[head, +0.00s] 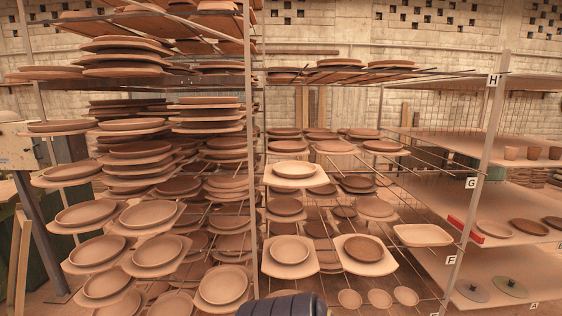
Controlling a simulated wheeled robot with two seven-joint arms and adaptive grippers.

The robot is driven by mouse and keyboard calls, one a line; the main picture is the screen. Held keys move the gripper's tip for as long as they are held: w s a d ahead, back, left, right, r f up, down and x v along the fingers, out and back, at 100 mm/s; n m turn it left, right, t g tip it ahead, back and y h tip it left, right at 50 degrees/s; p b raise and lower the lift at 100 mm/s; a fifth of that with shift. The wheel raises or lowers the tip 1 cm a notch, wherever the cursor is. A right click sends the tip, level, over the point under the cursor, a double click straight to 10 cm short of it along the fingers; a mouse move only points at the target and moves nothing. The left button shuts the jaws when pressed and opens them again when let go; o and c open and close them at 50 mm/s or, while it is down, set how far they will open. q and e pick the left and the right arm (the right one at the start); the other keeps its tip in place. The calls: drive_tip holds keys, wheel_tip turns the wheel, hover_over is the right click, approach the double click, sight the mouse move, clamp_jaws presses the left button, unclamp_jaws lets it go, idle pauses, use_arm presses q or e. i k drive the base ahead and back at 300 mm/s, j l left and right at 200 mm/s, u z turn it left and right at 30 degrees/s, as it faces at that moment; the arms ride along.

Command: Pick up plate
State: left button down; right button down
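Many round clay plates sit on boards across the open metal rack. In the middle bay, a pale plate (295,169) lies on a board, with another plate (290,249) below it. A browner plate (363,248) lies on the board to its right. A large plate (222,285) sits low at the left bay's right side. Several plates are stacked in the left bay (147,213). Which plate the task means cannot be told. Neither gripper shows in the head view, and no plate is held in view.
Thin rack rods and uprights (466,190) stand around the plates. Several small bowls (350,298) sit low in the middle. Right-hand shelves (440,150) hold cups (511,153) and flat discs. A dark rounded ribbed object (283,304) shows at the bottom edge, possibly part of me.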

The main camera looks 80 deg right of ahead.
sight(292, 170)
drive_tip(key=i+z, duration=0.35)
drive_tip(key=i+j+z, duration=0.15)
drive_tip(key=i+z, duration=0.7)
drive_tip(key=z, duration=0.15)
drive_tip(key=i+z, duration=0.15)
drive_tip(key=z, duration=0.3)
drive_tip(key=i+z, duration=0.1)
drive_tip(key=z, duration=0.4)
drive_tip(key=i+z, duration=0.15)
drive_tip(key=z, duration=0.3)
drive_tip(key=i+j+z, duration=0.1)
drive_tip(key=z, duration=0.35)
drive_tip(key=i+j+z, duration=0.1)
drive_tip(key=z, duration=0.35)
drive_tip(key=i+j+z, duration=0.1)
drive_tip(key=z, duration=0.3)
drive_tip(key=i+j+z, duration=0.15)
drive_tip(key=z, duration=0.25)
drive_tip(key=i+j+z, duration=0.2)
drive_tip(key=z, duration=0.2)
drive_tip(key=i+j+z, duration=0.1)
drive_tip(key=j+z, duration=0.15)
drive_tip(key=z, duration=0.15)
